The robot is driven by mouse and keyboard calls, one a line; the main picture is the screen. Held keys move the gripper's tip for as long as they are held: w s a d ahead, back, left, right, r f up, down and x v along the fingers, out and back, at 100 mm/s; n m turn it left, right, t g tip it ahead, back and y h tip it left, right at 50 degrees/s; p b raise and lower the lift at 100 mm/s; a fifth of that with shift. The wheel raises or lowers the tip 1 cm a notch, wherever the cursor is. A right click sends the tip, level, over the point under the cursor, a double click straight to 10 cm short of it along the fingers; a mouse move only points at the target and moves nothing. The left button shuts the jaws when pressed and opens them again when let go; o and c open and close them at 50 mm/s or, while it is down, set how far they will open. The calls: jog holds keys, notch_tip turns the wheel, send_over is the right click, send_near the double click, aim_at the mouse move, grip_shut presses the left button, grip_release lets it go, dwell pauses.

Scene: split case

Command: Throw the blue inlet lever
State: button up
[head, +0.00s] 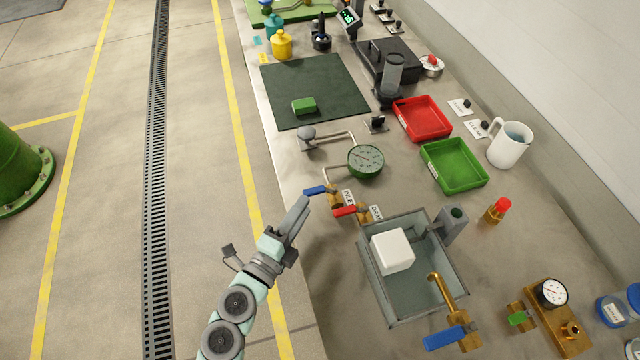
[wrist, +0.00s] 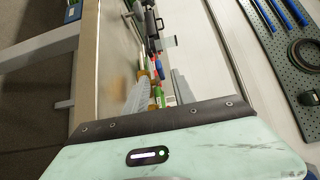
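The inlet lever is a short blue handle (head: 315,190) on a brass valve by the INLET label (head: 348,198), left of the tank in the head view. My gripper (head: 304,202) is just below and left of this handle, with its fingertips close to it. Contact cannot be made out. The fingers overlap from this side, so their spacing is unclear. In the wrist view, the pale fingers (wrist: 155,95) reach towards small brass and coloured parts, too small to sort out.
A red lever (head: 344,211) sits close by, next to the DRAIN label. A clear tank (head: 372,290) holds a white block (head: 391,250). A second blue handle (head: 444,338) is on the brass tap. Open floor lies left.

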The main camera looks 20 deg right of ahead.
aim_at(317, 187)
jog(key=b+x, duration=0.1)
jog(key=x, duration=0.8)
jog(key=shift+w+d, duration=0.1)
jog(key=shift+d, duration=0.05)
jog(key=shift+c, duration=0.4)
grip_shut()
dwell(0.7)
